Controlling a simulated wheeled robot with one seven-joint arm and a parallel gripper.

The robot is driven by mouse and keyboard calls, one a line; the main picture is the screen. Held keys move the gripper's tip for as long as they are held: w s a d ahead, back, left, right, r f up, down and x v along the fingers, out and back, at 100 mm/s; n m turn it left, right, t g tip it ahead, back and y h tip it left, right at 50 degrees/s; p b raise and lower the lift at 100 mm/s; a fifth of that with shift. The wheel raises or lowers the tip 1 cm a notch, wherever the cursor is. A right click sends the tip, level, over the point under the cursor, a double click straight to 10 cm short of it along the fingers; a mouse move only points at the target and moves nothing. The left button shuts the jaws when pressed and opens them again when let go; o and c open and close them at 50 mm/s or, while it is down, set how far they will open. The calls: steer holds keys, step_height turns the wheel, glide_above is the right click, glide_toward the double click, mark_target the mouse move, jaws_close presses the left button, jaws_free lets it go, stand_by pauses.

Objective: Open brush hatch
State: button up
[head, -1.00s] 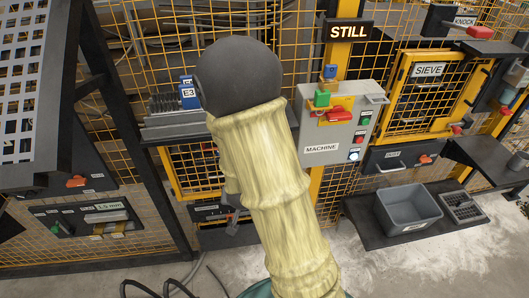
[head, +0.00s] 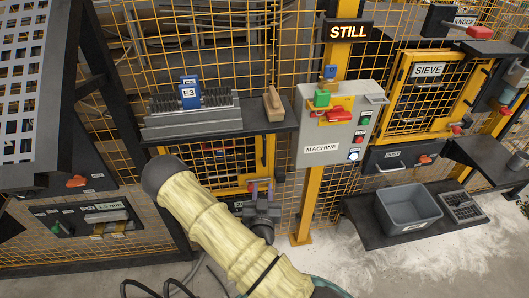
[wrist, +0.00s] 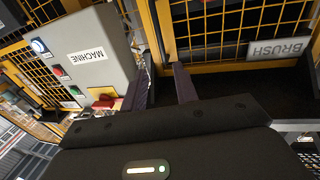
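The brush hatch is a yellow-framed mesh door (head: 252,172) below the dark shelf in the head view. The hatch looks closed. A dark upright bar (head: 264,152) is at its right side. My gripper (head: 262,188) is in front of the hatch's lower right corner, fingers pointing toward it. In the wrist view the two dark purple fingers (wrist: 160,88) are apart with nothing between them.
The grey machine box (head: 336,125) with buttons is on a yellow post just right of my gripper. A shelf (head: 225,128) above holds a grey rack with an E3 tag and a wooden-handled brush (head: 273,103). A grey bin (head: 410,208) stands on a low shelf at right.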

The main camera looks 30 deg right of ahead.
steer(key=shift+w, duration=0.15)
steer(key=b, duration=1.5)
glide_toward(264, 153)
steer(key=x, duration=0.2)
steer(key=p+x, duration=0.1)
steer(key=x, duration=0.7)
steer(key=shift+w+d+p, duration=0.25)
steer(key=shift+p, duration=0.1)
jaws_close()
